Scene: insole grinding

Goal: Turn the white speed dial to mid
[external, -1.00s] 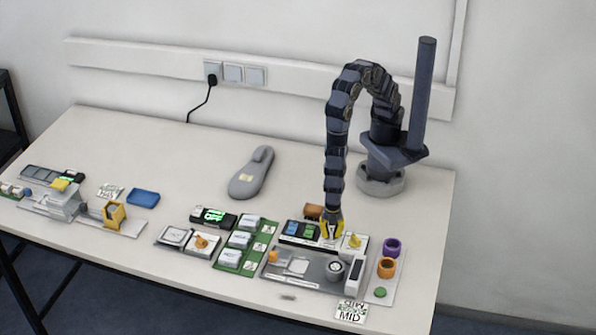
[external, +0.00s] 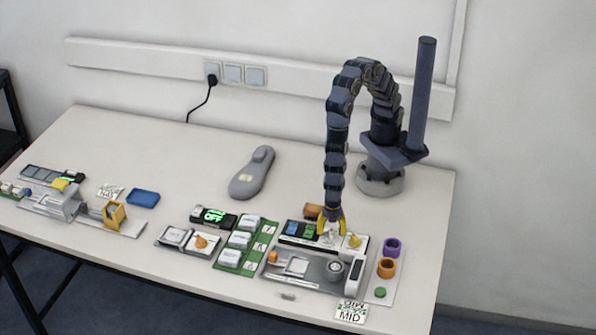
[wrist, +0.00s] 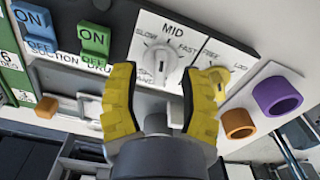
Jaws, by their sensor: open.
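The white speed dial (wrist: 161,60) sits on a white panel (wrist: 190,28) marked SLOW, MID and FAST in the wrist view. My gripper (wrist: 160,92) is open, with its two yellow fingers spread to either side below the dial in the picture. I see no clear contact between fingers and dial. The exact angle of the dial's pointer is hard to read. In the external view my gripper (external: 331,226) points down over the panel, and the dial is small and partly hidden between the fingers.
A blue switch (wrist: 32,27) and a green switch (wrist: 94,38) stand left of the dial. A yellow knob (external: 353,241) is close on the right. A purple ring (wrist: 276,96) and an orange ring (wrist: 237,123) lie farther right. A MID card (external: 350,312) lies at the table's front.

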